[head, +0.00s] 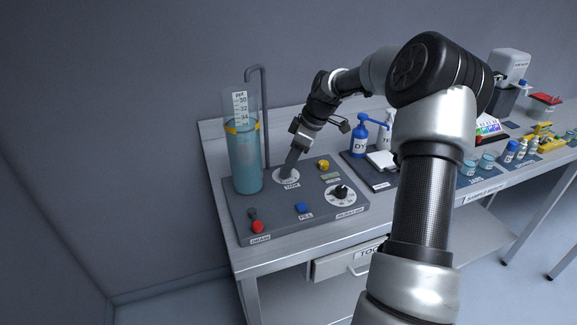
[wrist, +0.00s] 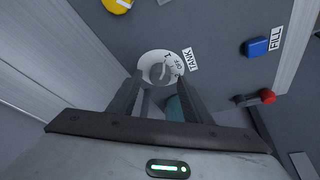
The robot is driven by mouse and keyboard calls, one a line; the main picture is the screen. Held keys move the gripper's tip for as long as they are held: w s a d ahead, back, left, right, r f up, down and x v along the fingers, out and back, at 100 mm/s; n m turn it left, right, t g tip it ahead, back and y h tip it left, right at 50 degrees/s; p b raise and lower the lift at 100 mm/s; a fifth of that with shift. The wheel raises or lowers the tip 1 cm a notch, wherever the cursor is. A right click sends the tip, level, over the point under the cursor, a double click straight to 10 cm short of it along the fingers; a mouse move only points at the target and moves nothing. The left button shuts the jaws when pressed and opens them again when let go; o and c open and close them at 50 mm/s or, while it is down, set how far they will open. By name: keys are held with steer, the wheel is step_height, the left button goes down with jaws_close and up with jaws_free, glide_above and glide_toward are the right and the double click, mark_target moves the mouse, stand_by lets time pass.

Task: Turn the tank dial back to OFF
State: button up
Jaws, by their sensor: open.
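The tank dial (head: 279,178) is a round white plate on the grey control panel (head: 262,226), above the TANK label. It also shows in the wrist view (wrist: 158,56), with a grey knob at its centre and an OFF mark on the plate beside it. The knob's exact pointing direction is hard to tell. My gripper (head: 289,170) reaches down over the dial from above. In the wrist view my gripper (wrist: 160,80) is open, with one finger on either side of the knob. I cannot tell whether the fingers touch it.
A clear cylinder of blue liquid (head: 245,162) stands left of the dial. The panel also has a yellow knob (head: 323,165), a black salinator-side dial (head: 341,193), a blue FILL button (head: 301,208) and a red drain handle (head: 257,227). A blue bottle (head: 359,140) stands to the right.

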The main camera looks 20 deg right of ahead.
steer(key=shift+w+a+f, duration=0.1)
steer(key=shift+a+f, duration=0.05)
steer(key=shift+f, duration=0.25)
steer(key=shift+c, duration=0.6)
steer(key=c, duration=0.9)
steer(key=shift+c, duration=0.2)
steer(key=m+h+b, duration=0.1)
steer(key=m, duration=0.2)
steer(key=shift+a+t+b, duration=0.1)
steer(key=shift+t+b, duration=0.25)
steer(key=shift+t, duration=0.05)
steer(key=m+h, duration=0.1)
steer(key=m, duration=0.2)
steer(key=m+t+b, duration=0.1)
steer(key=m, duration=0.1)
steer(key=shift+s+a+m+h, duration=0.15)
steer(key=shift+s+m+h, duration=0.05)
steer(key=shift+m+h, duration=0.2)
